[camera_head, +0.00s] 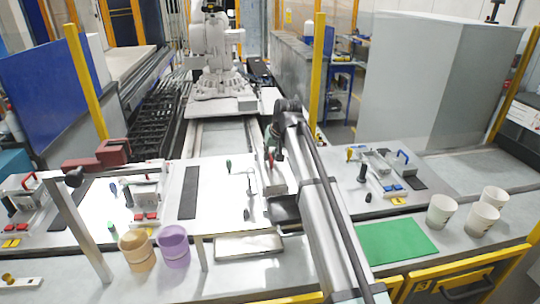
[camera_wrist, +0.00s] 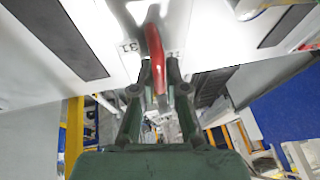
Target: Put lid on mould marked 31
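My gripper (camera_head: 272,148) reaches down at the middle of the bench in the head view. In the wrist view my gripper (camera_wrist: 159,68) has its fingers drawn in on both sides of a curved red handle (camera_wrist: 154,45), and seems shut on it. The red handle also shows small in the head view (camera_head: 270,156), above a pale block-like part (camera_head: 276,181). Black "31" marking (camera_wrist: 128,47) shows on the white surface left of the handle. A second label right of it is partly hidden. I cannot tell whether the lid rests on anything.
A dark tray (camera_head: 284,210) and a shallow metal tray (camera_head: 248,246) lie in front. Orange (camera_head: 137,252) and purple (camera_head: 174,247) cups stand left; white cups (camera_head: 481,219) stand right, beyond a green mat (camera_head: 395,241). A blue-handled piece (camera_head: 403,156) sits right. A yellow post (camera_head: 318,75) stands behind.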

